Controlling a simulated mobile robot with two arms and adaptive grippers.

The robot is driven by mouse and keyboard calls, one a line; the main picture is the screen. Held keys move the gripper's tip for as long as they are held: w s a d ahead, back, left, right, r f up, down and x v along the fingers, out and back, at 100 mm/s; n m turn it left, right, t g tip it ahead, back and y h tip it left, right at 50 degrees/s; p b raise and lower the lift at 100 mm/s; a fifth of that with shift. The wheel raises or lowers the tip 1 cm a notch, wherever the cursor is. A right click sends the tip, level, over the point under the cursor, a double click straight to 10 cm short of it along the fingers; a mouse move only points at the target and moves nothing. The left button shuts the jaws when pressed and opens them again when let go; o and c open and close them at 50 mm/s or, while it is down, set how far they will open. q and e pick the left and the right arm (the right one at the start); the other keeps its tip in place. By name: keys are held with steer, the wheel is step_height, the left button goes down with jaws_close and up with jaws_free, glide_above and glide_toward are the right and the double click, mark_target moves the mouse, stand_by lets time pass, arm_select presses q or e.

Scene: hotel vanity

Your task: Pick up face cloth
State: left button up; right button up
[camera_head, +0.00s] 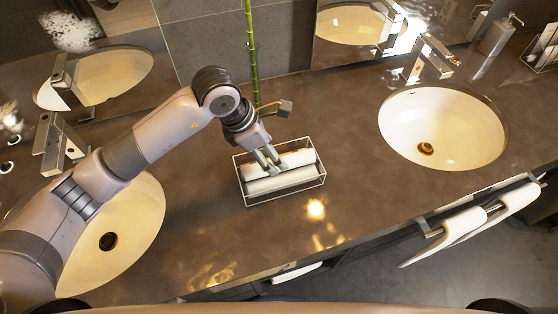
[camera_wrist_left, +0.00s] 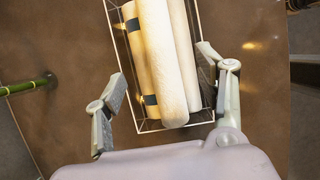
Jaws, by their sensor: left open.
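White rolled face cloths (camera_head: 281,178) lie side by side in a thin wire basket (camera_head: 247,200) on the brown counter between two sinks. In the left wrist view one white roll (camera_wrist_left: 166,70) lies on top of or between others, some with dark bands. The wire basket (camera_wrist_left: 203,117) also shows there. My left gripper (camera_head: 270,162) is just above the basket, pointing down at the rolls. In the left wrist view this gripper (camera_wrist_left: 160,80) is open, its fingers on either side of the rolls' near end, with nothing held. My right gripper is not in view.
A round sink (camera_head: 440,130) with a faucet (camera_head: 432,58) is at right; another sink (camera_head: 120,235) lies beneath my left arm. A green bamboo stalk (camera_head: 251,50) stands behind the basket. A soap dispenser (camera_head: 497,37) is at back right. White towels (camera_head: 450,232) hang at the front edge.

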arm_select(q)
steer(key=p+x, duration=0.1)
steer(key=x, duration=0.2)
steer(key=shift+s+d+f+p, duration=0.1)
steer(key=shift+s+f+p, duration=0.15)
steer(key=shift+f+p, duration=0.1)
steer(key=shift+d+f, duration=0.15)
steer(key=shift+f, duration=0.2)
steer(key=shift+w, duration=0.1)
steer(key=c, duration=1.1)
steer(key=shift+c, duration=0.2)
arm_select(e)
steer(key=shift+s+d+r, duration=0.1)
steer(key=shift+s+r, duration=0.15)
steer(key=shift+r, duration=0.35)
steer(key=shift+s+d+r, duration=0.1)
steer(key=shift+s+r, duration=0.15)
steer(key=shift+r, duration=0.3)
arm_select(q)
steer(key=shift+r, duration=0.1)
step_height(320, 180, up, 20)
steer(key=b, duration=0.5)
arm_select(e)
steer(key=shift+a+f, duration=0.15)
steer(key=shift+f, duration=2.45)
